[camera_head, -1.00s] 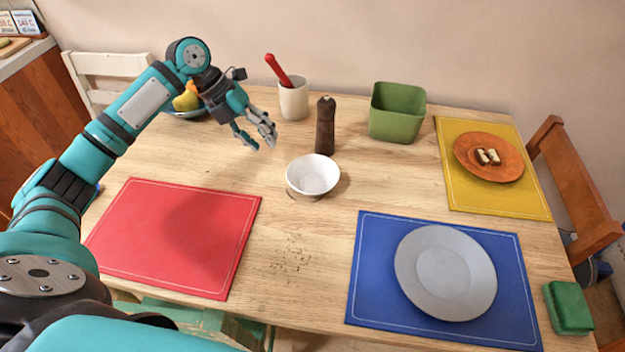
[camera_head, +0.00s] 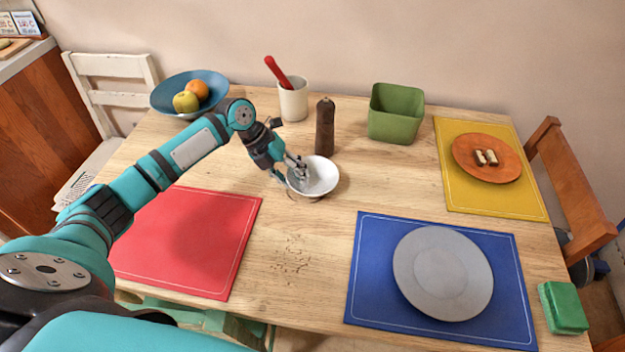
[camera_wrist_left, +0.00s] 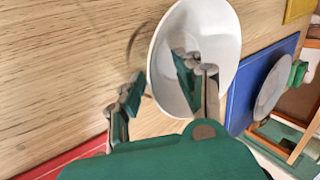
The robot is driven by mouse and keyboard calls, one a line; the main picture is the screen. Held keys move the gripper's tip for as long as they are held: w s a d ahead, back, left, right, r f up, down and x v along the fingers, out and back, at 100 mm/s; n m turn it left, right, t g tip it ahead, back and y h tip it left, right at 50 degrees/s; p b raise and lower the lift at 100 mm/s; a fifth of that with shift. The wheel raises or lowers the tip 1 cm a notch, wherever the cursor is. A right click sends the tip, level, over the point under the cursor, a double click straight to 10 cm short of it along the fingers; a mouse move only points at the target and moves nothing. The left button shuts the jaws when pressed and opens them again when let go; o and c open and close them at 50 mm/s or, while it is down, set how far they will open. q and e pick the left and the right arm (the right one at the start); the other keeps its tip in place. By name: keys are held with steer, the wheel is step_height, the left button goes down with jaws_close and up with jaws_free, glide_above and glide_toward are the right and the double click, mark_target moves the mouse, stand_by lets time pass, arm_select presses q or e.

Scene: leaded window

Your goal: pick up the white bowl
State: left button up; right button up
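The white bowl (camera_head: 323,176) stands upright on the wooden table, left of the middle. It also shows in the left wrist view (camera_wrist_left: 222,35). My left gripper (camera_head: 293,176) is at the bowl's left rim. In the left wrist view my left gripper (camera_wrist_left: 164,76) is open, with its fingers apart on both sides of the rim. One finger is over the inside of the bowl and the other is outside it, with a gap to the wall. My right gripper is not in view.
A dark pepper mill (camera_head: 325,128) stands just behind the bowl, and a cream cup (camera_head: 293,104) with a red-handled utensil is farther back. A green container (camera_head: 396,115) is behind right. A blue mat (camera_head: 367,270) with a grey plate (camera_head: 443,272) lies front right. A red mat (camera_head: 190,240) lies front left.

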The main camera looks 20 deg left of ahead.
arm_select(q)
jaws_close()
steer(key=shift+r, duration=0.15)
stand_by(0.4)
steer(key=shift+w+r, duration=0.1)
steer(key=shift+r, duration=0.5)
steer(key=shift+s+r+b, duration=0.2)
steer(key=shift+r+b, duration=0.15)
steer(key=shift+r, duration=0.75)
steer(key=s+d, duration=0.1)
steer(key=s, duration=0.4)
steer(key=s+r+b, duration=0.1)
steer(key=s, duration=0.4)
steer(key=s+d, duration=0.1)
steer(key=s, duration=0.4)
steer(key=shift+s+d+r, duration=0.2)
steer(key=shift+s+d, duration=0.05)
steer(key=shift+d, duration=0.1)
